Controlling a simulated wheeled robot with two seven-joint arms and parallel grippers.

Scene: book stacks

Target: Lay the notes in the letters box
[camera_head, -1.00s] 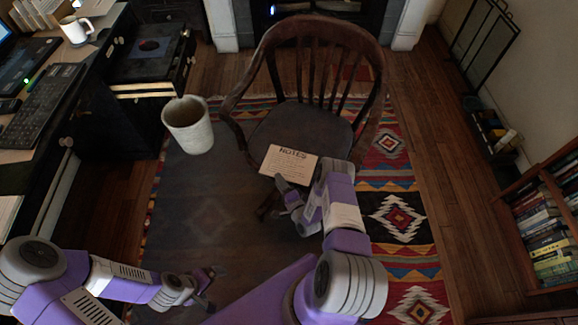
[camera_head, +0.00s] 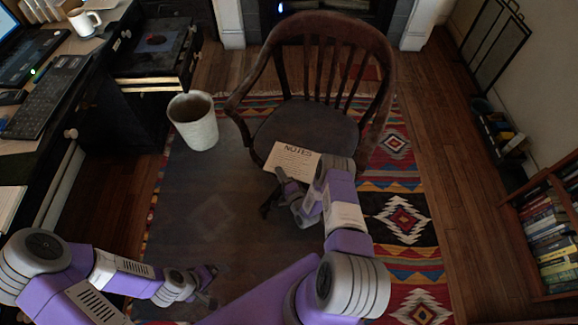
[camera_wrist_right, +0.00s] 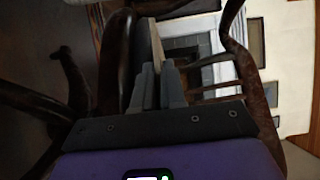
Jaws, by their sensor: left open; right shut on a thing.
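The notes (camera_head: 292,158) are a cream card with dark writing, in front of the chair seat in the head view. My right gripper (camera_head: 289,184) is shut on their lower edge and holds them up. In the right wrist view, the notes (camera_wrist_right: 157,48) show nearly edge-on between the two fingers of the right gripper (camera_wrist_right: 157,85). My left gripper (camera_head: 211,285) is open and empty, low over the floor at lower left. I cannot pick out a box marked for letters in either view.
A wooden armchair (camera_head: 306,126) stands close beyond the notes on a patterned rug (camera_head: 403,216). A pale bin (camera_head: 196,124) stands left of it. A desk (camera_head: 72,100) with keyboard and mug is at left; a bookcase (camera_head: 530,205) is at right. Floor between bin and arms is clear.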

